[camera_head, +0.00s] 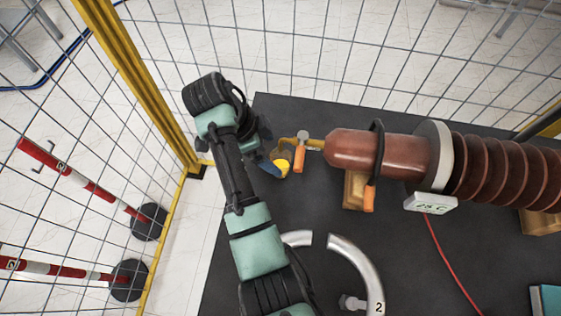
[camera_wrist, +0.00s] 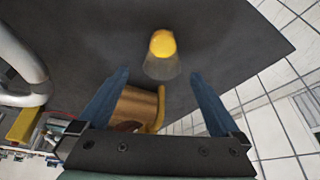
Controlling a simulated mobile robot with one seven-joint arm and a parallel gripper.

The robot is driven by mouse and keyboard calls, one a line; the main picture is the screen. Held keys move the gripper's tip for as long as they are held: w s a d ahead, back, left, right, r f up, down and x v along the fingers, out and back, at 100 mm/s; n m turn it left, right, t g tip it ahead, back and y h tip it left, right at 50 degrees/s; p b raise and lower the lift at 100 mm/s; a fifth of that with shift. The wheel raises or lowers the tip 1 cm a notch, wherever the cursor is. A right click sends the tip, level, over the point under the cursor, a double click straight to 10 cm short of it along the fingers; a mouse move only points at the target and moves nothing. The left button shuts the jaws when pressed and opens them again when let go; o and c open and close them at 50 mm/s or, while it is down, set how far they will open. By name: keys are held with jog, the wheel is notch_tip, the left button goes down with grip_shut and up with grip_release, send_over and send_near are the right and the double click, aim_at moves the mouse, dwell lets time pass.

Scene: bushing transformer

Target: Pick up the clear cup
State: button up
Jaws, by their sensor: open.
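The clear cup (camera_wrist: 160,62) lies ahead of my fingertips in the wrist view, centred between them and apart from both. A yellow-orange part shows in or through it. In the head view the cup (camera_head: 282,160) is small and partly hidden beside my gripper (camera_head: 272,165), near the back left of the dark table. In the wrist view my gripper (camera_wrist: 159,76) has its two blue fingers spread wide, with nothing held between the tips.
A red-brown bushing (camera_head: 385,153) lies across the table, right of the cup. An orange-handled yellow fitting (camera_head: 300,155) stands close to the cup. A metal ring (camera_head: 355,260) lies in front. Wire fencing (camera_head: 100,100) and a yellow post (camera_head: 140,75) stand at left.

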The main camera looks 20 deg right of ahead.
aim_at(278, 155)
jog(key=x, duration=0.4)
jog(key=shift+w+d+p, duration=0.1)
jog(key=shift+d+p, duration=0.1)
jog(key=shift+p, duration=0.1)
grip_shut()
